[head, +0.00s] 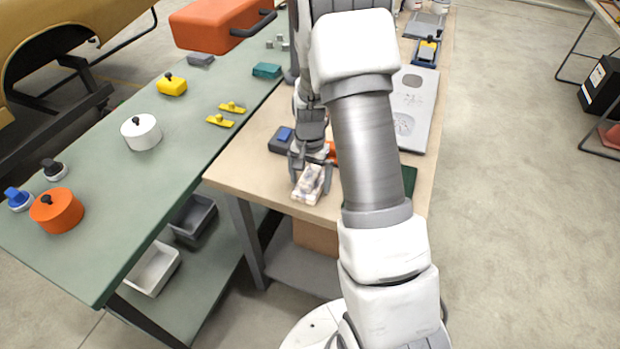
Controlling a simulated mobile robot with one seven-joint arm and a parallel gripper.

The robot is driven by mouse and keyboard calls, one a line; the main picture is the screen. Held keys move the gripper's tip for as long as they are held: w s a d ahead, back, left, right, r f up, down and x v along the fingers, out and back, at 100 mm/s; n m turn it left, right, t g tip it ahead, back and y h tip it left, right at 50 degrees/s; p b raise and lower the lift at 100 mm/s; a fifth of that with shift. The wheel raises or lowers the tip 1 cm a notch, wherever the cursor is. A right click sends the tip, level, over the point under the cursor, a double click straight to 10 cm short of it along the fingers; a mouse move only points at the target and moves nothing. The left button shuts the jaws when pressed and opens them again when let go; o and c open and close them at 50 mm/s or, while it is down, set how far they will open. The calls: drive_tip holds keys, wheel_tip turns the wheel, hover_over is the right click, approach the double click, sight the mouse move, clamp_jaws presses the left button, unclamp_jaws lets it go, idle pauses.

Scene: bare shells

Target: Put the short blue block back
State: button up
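A small blue block (285,134) rests on a dark grey holder (279,146) on the wooden bench, just left of my gripper. My gripper (311,171) points down near the bench's front left corner. Its fingers look spread on either side of a pale, brown-patterned piece (308,188). I cannot tell whether they touch it. An orange piece (332,150) shows partly behind the gripper. Another dark holder (425,58) with blue and yellow parts stands at the bench's far end. My arm hides much of the bench middle.
A green table (185,190) on the left holds a white pot (141,132), an orange pot (57,210), yellow pieces and a teal block (267,70). An orange toolbox (215,25) stands behind. A light grey panel (418,110) lies on the bench's right side.

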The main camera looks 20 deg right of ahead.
sight(310, 175)
wheel_tip(310, 175, up, 13)
drive_tip(key=p, duration=0.1)
drive_tip(key=s+a+r+n+t, duration=0.1)
drive_tip(key=s+a+r+n, duration=0.1)
drive_tip(key=s+a+r, duration=0.3)
drive_tip(key=s+a+r+n+t, duration=0.1)
drive_tip(key=s+r+n+t, duration=0.1)
drive_tip(key=s+r, duration=0.35)
drive_tip(key=s+a+r+n+t, duration=0.2)
drive_tip(key=s+r+n, duration=0.3)
drive_tip(key=s, duration=0.6)
drive_tip(key=shift+a+r+t, duration=0.3)
drive_tip(key=shift+a+r, duration=0.3)
drive_tip(key=shift+r, duration=0.1)
